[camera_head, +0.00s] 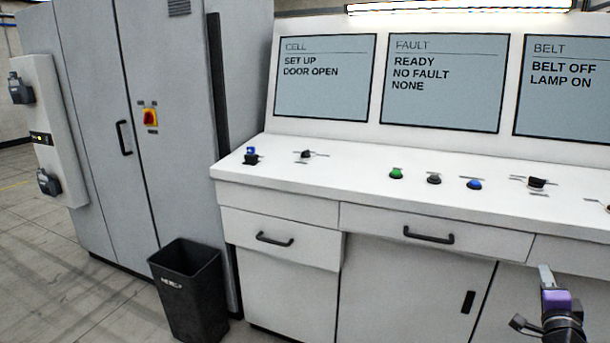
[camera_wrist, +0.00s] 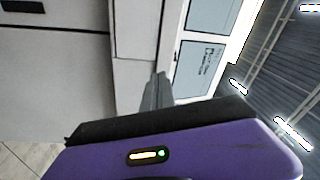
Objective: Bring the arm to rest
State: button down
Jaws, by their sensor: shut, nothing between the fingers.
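My gripper (camera_head: 545,275) shows at the lower right of the head view, in front of the white control desk (camera_head: 290,207). Its fingers point up and are shut with nothing between them. In the wrist view, my gripper (camera_wrist: 158,92) shows its grey fingers together above the purple and black housing. The fingers stand apart from the desk front as far as I can see. Part of my arm below the gripper is cut off by the picture's lower edge.
A black bin (camera_head: 190,292) stands on the floor left of the desk. A grey cabinet (camera_head: 165,100) stands behind it. The desk top carries green (camera_head: 396,173) and blue (camera_head: 474,184) buttons and several switches. Three screens, including the FAULT screen (camera_head: 443,110), stand behind. Drawer handles (camera_head: 428,236) stick out.

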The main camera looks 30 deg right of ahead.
jog(key=s+a+f+n+t+y, duration=0.2)
jog(key=a+n, duration=0.3)
jog(key=a, duration=0.7)
jog(key=s+a+f+n+t+y, duration=0.1)
jog(key=a+f+n+y, duration=0.1)
jog(key=a+n, duration=0.65)
jog(key=s+a+f+n+t+y, duration=0.1)
jog(key=s+a+n+t+y, duration=0.15)
jog(key=a, duration=1.15)
jog(key=s+a+n+g+y, duration=0.1)
jog(key=s+a+n+y, duration=0.3)
jog(key=s+a, duration=0.3)
jog(key=s+a+f+n+g+y, duration=0.1)
jog(key=s+a+n+y, duration=0.3)
jog(key=s+a, duration=0.4)
jog(key=a+y, duration=0.1)
jog(key=a, duration=0.6)
jog(key=shift+a+n, duration=0.15)
jog(key=shift+n, duration=0.25)
jog(key=shift+s+f, duration=0.1)
